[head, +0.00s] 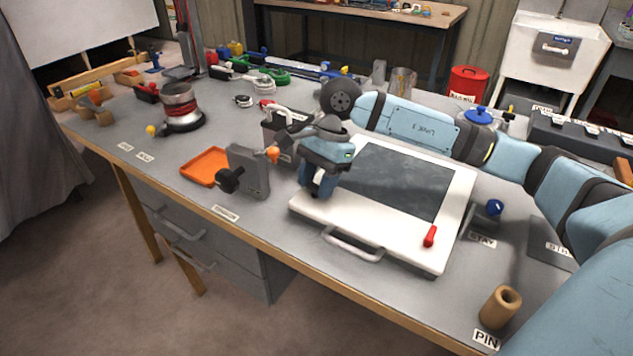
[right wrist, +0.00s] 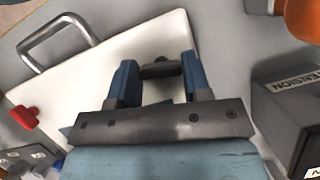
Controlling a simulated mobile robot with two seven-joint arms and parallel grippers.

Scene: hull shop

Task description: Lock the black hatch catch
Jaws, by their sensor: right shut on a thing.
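The hatch (head: 400,239) lies flat on the bench, with a white frame, a dark panel and a metal handle (head: 352,245) at its front. Its red catch (head: 429,237) is at the front right corner. My right gripper (head: 318,188) reaches down over the front left part of the frame and hides the black catch in the head view. In the right wrist view the black hatch catch (right wrist: 160,69) shows as a dark bar between the two blue fingers, which are shut on it. Its exact angle is hard to tell. My left gripper is not in view.
A grey tension block (head: 250,172) with a black knob stands close left of my gripper, beside an orange tray (head: 205,166). A blue knob (head: 494,208) and a tan cylinder (head: 500,307) stand right of the hatch. The bench's front edge runs close before the hatch.

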